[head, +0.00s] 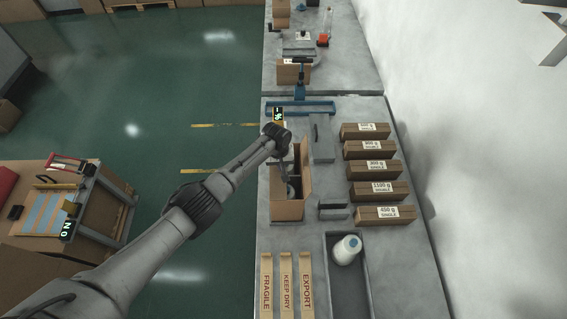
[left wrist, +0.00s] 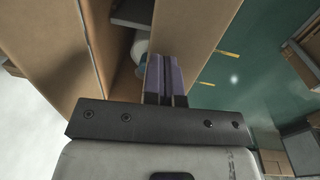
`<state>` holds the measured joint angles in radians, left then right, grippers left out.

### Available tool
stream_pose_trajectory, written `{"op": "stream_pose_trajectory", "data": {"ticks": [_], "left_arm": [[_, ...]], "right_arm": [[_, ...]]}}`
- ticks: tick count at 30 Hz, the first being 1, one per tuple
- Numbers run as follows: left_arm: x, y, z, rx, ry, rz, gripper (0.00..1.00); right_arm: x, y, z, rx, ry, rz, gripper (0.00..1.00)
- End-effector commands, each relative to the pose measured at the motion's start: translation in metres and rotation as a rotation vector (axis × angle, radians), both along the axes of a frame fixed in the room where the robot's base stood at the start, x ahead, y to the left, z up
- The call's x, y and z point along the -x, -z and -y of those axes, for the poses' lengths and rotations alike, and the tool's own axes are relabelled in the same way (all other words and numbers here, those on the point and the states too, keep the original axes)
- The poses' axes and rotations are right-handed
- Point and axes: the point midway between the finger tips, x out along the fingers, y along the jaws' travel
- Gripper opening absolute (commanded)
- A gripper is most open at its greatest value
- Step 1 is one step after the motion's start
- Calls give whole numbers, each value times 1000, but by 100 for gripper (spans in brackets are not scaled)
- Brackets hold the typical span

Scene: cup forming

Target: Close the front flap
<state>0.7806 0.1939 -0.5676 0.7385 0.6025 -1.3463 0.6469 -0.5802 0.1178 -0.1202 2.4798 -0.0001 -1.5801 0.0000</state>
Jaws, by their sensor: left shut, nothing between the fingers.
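An open cardboard box (head: 289,210) stands on the grey bench, with a tall brown panel along its right side. It also shows in the left wrist view (left wrist: 195,40) as large upright brown panels. I cannot tell which panel is the front flap. My left gripper (left wrist: 163,78) is shut and empty, its purple fingers close beside a brown panel; contact is unclear. In the head view my arm reaches over the box and partly hides its opening. A white rounded object (left wrist: 140,48) shows between the panels in the wrist view. My right gripper is out of view.
Several labelled brown cartons (head: 375,150) line the bench's right side. Labelled strips (head: 286,285) and a grey tray (head: 345,290) holding a white spool-like item (head: 347,249) lie nearer. A blue fixture (head: 300,106) stands beyond the box. A side table (head: 75,210) stands left.

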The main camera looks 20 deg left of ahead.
Motion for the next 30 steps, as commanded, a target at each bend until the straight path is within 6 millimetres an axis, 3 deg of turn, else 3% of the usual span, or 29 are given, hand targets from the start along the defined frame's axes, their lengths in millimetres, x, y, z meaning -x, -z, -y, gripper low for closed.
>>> {"op": "stream_pose_trajectory", "data": {"ticks": [12, 24, 30], "left_arm": [[0, -49, 0, 1, -3, 0, 0], [-1, -113, 0, 1, -2, 3, 0], [-1, -132, 0, 1, -2, 1, 0]], "right_arm": [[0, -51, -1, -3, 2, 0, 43], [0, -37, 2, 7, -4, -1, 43], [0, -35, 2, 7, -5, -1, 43]]}}
